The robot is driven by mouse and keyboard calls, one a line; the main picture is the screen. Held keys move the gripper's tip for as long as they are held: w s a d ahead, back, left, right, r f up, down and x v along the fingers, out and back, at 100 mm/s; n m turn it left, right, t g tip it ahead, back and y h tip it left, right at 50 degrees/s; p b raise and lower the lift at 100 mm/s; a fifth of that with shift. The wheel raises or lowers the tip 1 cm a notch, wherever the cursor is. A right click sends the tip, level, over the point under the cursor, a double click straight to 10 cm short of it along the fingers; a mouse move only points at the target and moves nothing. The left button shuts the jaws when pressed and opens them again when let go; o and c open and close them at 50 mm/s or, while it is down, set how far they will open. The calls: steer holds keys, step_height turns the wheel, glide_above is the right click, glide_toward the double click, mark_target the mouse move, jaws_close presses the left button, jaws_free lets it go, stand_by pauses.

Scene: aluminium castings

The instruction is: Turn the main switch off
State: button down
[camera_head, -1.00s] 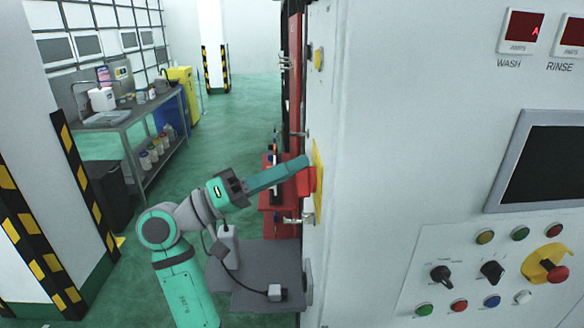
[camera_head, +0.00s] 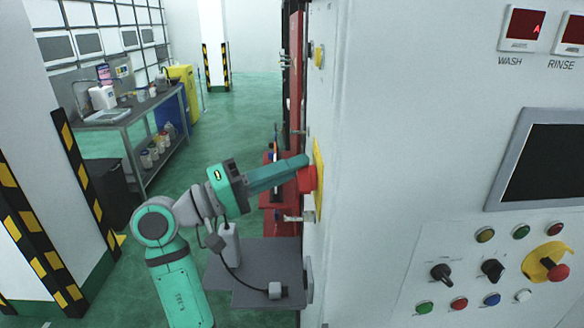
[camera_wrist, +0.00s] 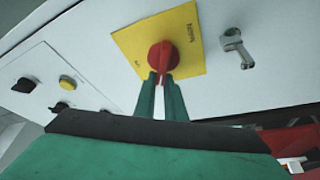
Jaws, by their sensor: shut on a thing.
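The main switch is a red rotary handle (camera_head: 307,180) on a yellow plate (camera_head: 319,182) on the cabinet's side wall. In the wrist view the red handle (camera_wrist: 160,52) sits in the middle of the yellow plate (camera_wrist: 187,28), pointing down towards my fingers. The small print on the plate is too blurred to read. My gripper (camera_head: 300,163) reaches the handle from the left. In the wrist view my gripper (camera_wrist: 161,78) has its two green fingers shut on the handle's lower end, one on each side.
A metal latch (camera_wrist: 237,46) sticks out beside the plate. The cabinet's front panel (camera_head: 440,250) carries several knobs and buttons, with another red-and-yellow knob (camera_head: 548,265). A grey shelf (camera_head: 262,262) juts out below my arm. A workbench (camera_head: 125,112) stands far left.

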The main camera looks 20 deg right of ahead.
steer(key=shift+s+d+f, duration=0.1)
steer(key=shift+s+f, duration=0.1)
steer(key=c, duration=1.8)
jaws_free()
steer(key=shift+r, duration=0.1)
steer(key=v, duration=1.1)
